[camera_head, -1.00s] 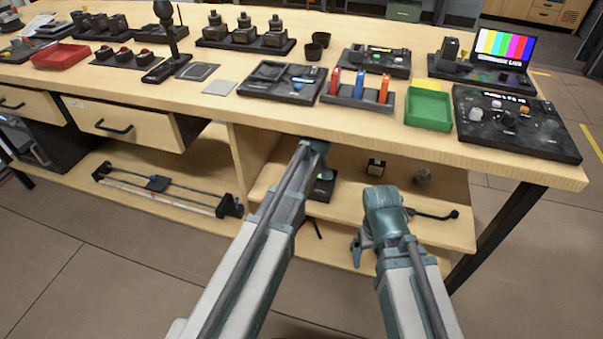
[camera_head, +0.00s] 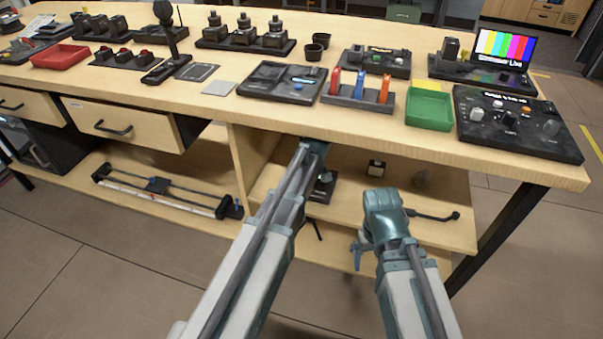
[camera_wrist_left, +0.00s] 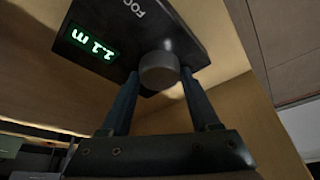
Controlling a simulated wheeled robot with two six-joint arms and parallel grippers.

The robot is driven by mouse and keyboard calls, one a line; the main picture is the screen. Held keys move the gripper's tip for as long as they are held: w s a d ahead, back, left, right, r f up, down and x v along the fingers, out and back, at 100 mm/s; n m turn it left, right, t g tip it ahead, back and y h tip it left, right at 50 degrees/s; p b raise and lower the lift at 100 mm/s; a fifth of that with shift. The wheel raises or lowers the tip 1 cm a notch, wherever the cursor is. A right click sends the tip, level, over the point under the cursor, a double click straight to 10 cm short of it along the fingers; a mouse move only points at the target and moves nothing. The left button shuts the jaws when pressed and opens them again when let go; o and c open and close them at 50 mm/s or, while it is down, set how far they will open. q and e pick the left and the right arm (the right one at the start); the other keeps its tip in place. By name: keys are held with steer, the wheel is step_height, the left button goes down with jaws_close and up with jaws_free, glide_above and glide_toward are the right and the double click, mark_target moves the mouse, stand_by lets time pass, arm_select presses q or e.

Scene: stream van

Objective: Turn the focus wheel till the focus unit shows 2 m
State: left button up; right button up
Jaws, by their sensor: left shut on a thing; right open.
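The focus unit (camera_wrist_left: 150,35) is a dark box with a lit green display (camera_wrist_left: 90,43) that reads about 2.1 m, seen at a slant in the left wrist view. Its round grey focus wheel (camera_wrist_left: 159,70) sticks out between the two fingers of my left gripper (camera_wrist_left: 163,92), which is shut on it. In the head view, a dark unit with a greenish patch (camera_head: 323,188) stands on the shelf under the table, partly behind my left arm; my left fingers are hidden there. My right gripper (camera_head: 358,250) is open and empty in front of the lower shelf, apart from everything.
The tabletop (camera_head: 230,113) overhangs my left arm. A wooden divider (camera_head: 243,165) stands left of it. On the shelf to the right are a small dark box (camera_head: 376,168) and a black rod-like item (camera_head: 435,215). A slider rail (camera_head: 160,190) lies on the left shelf.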

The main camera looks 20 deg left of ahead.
arm_select(q)
steer(key=shift+m+t+h, duration=0.3)
steer(key=shift+m+t, duration=0.1)
steer(key=shift+m, duration=0.8)
steer(key=o, duration=1.4)
steer(key=shift+c, duration=0.2)
steer(key=shift+s+r, duration=0.1)
steer(key=shift+r, duration=0.2)
steer(key=shift+s+d+r+p, duration=0.15)
steer(key=shift+r+p, duration=0.35)
steer(key=shift+p, duration=0.25)
steer(key=s+d, duration=0.2)
steer(key=s, duration=0.1)
steer(key=s+d, duration=0.5)
steer(key=s, duration=0.1)
steer(key=shift+s+d+f, duration=0.2)
steer(key=shift+d+f, duration=0.05)
steer(key=shift+w, duration=0.1)
